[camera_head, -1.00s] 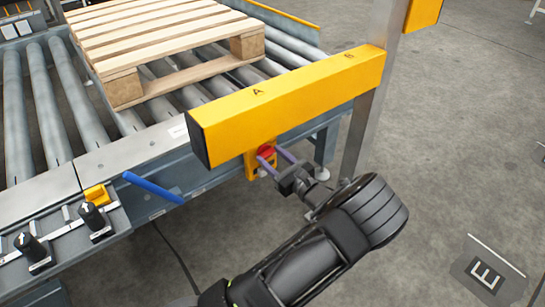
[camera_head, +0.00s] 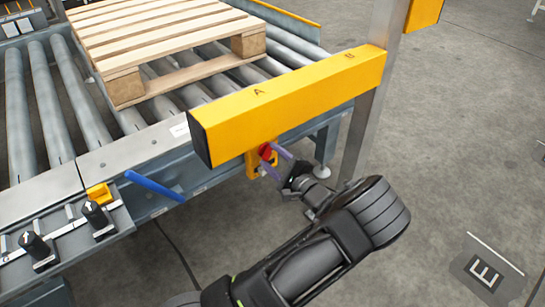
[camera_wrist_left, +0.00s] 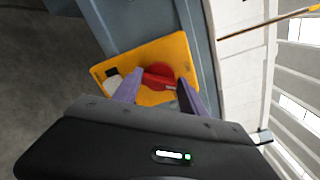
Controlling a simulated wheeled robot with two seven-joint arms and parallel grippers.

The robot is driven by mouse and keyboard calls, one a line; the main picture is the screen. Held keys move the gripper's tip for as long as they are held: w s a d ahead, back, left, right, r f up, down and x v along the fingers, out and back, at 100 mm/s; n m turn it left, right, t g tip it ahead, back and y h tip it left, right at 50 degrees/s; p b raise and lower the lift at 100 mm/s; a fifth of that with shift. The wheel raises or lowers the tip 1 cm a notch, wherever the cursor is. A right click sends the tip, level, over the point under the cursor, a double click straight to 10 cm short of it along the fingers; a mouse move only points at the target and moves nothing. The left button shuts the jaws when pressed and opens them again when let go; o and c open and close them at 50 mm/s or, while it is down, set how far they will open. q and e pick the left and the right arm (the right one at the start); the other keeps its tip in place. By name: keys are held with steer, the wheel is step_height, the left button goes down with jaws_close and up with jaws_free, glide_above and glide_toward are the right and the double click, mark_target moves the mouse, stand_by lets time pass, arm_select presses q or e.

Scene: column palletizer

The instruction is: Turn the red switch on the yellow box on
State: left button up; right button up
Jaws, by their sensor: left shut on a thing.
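The yellow box (camera_head: 251,166) is fixed to the side of the conveyor frame, under the long yellow beam. The red switch (camera_head: 265,152) is on its face. My left gripper (camera_head: 272,160) is at the box, with its two purple fingers shut on the red switch. In the left wrist view the yellow box (camera_wrist_left: 183,50) looks tilted. The round red switch (camera_wrist_left: 160,76) lies between the purple fingers (camera_wrist_left: 160,90), and its lower part is hidden by them and the gripper body. My right gripper is not in view.
The yellow beam (camera_head: 290,105), marked A and B, runs just above the box to a grey post (camera_head: 372,120). A wooden pallet (camera_head: 165,40) sits on the rollers. A blue lever (camera_head: 154,186) sticks out left of the box. Floor at the right is open.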

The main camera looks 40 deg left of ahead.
arm_select(q)
steer(key=n, duration=0.3)
steer(key=n+b, duration=0.1)
steer(key=n, duration=0.2)
steer(key=shift+f+n, duration=0.2)
steer(key=shift+n, duration=0.1)
stand_by(0.3)
steer(key=o, duration=1.4)
steer(key=shift+c, duration=0.2)
steer(key=p+v, duration=0.2)
steer(key=v, duration=0.6)
